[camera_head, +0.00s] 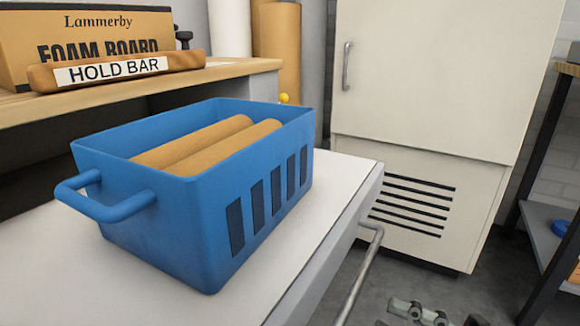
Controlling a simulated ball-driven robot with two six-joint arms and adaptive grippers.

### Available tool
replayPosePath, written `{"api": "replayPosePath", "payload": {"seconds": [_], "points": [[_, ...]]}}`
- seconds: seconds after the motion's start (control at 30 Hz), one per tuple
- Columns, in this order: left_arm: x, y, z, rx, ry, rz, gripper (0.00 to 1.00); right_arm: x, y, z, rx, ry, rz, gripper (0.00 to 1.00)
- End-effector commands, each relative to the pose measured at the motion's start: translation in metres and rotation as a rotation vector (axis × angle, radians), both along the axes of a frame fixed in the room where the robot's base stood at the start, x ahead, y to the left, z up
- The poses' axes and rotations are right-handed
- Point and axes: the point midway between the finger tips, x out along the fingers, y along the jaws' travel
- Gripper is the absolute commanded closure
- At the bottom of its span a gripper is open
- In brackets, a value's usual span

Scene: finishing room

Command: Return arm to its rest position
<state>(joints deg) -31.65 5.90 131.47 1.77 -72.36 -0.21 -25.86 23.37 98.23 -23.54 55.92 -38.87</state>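A gripper (418,313), which looks like my right one, shows at the bottom edge, right of centre, over the grey floor. Only its grey-green and dark tip parts are in the picture, and the rest is cut off. I cannot tell whether its fingers are apart or together. Nothing is seen held in it. It is clear of the white worktop and the blue basket. My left gripper is not in view.
A blue basket (205,225) holding brown rolls (195,143) stands on a white-topped cart (335,185) with a metal rail (358,275). Behind are a wooden shelf (230,72) with a HOLD BAR (120,68), a white cabinet (430,80) and, right, a dark-framed rack (545,225).

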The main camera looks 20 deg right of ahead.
Motion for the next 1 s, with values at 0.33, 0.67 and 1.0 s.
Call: {"api": "replayPosePath", "payload": {"seconds": [0.33, 0.67, 1.0], "points": [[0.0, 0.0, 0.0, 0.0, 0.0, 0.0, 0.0, 0.045, -0.03, -0.042, 0.331, 0.693, -0.616, 0.64], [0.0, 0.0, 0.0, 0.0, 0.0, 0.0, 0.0, -0.019, -0.03, -0.087, 0.591, 1.33, -0.997, 0.64], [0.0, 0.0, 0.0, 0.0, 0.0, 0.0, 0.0, -0.098, -0.025, -0.107, 0.626, 1.73, -1.267, 0.64]]}}
